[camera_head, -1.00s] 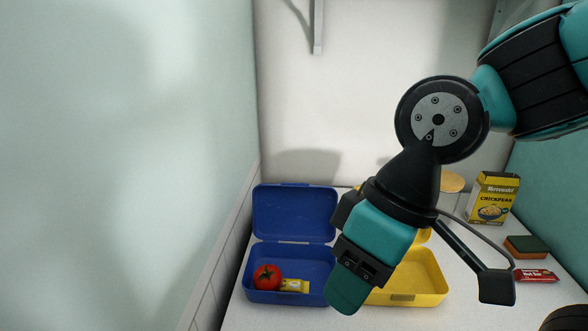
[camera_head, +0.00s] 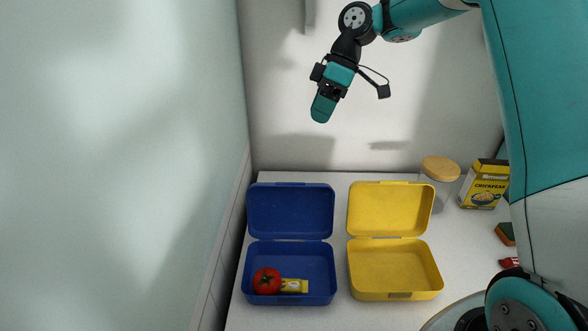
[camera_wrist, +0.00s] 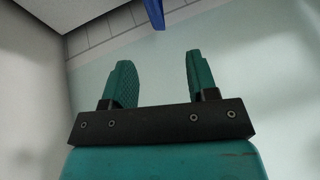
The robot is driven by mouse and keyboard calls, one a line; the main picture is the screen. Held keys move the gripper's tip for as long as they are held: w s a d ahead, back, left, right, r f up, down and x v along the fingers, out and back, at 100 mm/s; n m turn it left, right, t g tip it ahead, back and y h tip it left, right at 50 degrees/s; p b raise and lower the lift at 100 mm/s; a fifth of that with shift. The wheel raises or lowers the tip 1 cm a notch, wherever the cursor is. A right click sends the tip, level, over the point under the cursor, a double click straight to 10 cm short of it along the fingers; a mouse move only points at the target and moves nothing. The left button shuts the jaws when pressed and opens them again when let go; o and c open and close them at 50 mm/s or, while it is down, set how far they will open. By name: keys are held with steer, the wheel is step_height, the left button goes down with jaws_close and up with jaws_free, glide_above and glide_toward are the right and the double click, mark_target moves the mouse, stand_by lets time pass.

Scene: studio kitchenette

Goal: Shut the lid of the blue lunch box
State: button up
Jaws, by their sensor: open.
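The blue lunch box (camera_head: 253,262) stands at the left of the counter with its lid (camera_head: 290,211) raised upright at the back. A red tomato (camera_head: 267,281) and a small yellow-wrapped bar (camera_head: 294,286) lie inside it. My gripper (camera_head: 322,109) is high above the counter, well above the raised lid, in the head view. In the wrist view my gripper (camera_wrist: 158,80) has its two teal fingers apart with nothing between them. A sliver of something blue (camera_wrist: 155,13) shows at the top of the wrist view, probably the blue lid.
An open, empty yellow lunch box (camera_head: 395,270) stands just right of the blue one. A glass jar with a wooden lid (camera_head: 440,170), a chickpea box (camera_head: 484,185) and a sponge (camera_head: 505,234) are farther right. A wall borders the left side.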

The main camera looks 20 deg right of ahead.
steer(key=d, duration=0.1)
steer(key=p, duration=0.3)
glide_toward(291, 185)
steer(key=x, duration=0.5)
steer(key=w+x, duration=0.1)
steer(key=x, duration=0.2)
steer(key=shift+s+d+f, duration=0.1)
steer(key=shift+d+f, duration=0.05)
steer(key=shift+f, duration=0.25)
jaws_close()
